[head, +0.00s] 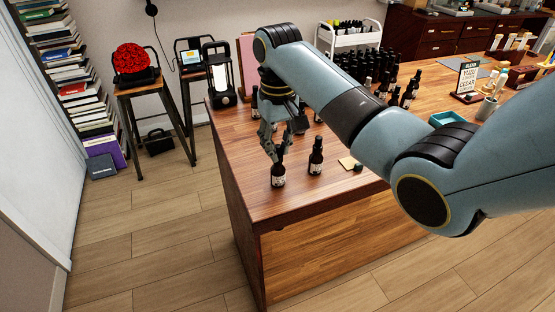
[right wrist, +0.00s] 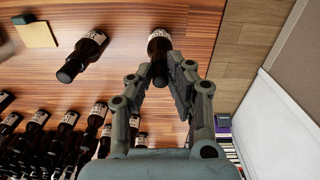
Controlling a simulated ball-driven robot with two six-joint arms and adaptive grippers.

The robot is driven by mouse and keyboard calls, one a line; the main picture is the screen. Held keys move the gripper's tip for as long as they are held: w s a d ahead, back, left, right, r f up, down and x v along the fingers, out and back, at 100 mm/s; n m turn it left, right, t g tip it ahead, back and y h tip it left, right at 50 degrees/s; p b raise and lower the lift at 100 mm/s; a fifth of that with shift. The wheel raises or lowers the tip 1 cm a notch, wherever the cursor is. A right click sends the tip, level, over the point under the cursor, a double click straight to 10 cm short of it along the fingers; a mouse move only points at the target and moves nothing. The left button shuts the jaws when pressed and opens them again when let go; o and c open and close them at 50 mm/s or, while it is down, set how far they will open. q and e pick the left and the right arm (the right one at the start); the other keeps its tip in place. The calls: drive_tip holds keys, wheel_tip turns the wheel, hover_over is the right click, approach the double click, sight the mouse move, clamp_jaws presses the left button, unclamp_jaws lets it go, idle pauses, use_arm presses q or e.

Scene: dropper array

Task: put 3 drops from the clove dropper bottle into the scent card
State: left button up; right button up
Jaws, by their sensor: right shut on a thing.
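My right gripper (head: 272,150) is shut on the top of a dark dropper bottle (head: 278,176) near the table's left front corner. The bottle has a pale label and looks upright; I cannot read the label or tell whether its base touches the table. It also shows between the fingers in the right wrist view (right wrist: 160,42). A second, similar dark bottle (head: 316,157) stands just right of it. A small tan card (head: 346,162), seemingly the scent card, lies flat further right, partly behind my arm; it also shows in the right wrist view (right wrist: 39,36). My left gripper is out of view.
Several more dark bottles (right wrist: 62,128) stand further back on the wooden table (head: 250,195). A small dark object (head: 358,167) sits at the card's edge. A lantern (head: 219,78), a blend sign (head: 467,77) and a teal tray (head: 447,118) are also there. The table's front edge is close.

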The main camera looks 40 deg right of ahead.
drive_tip(key=shift+r, duration=0.25)
wheel_tip(320, 180, up, 8)
drive_tip(key=shift+r, duration=0.1)
idle(0.6)
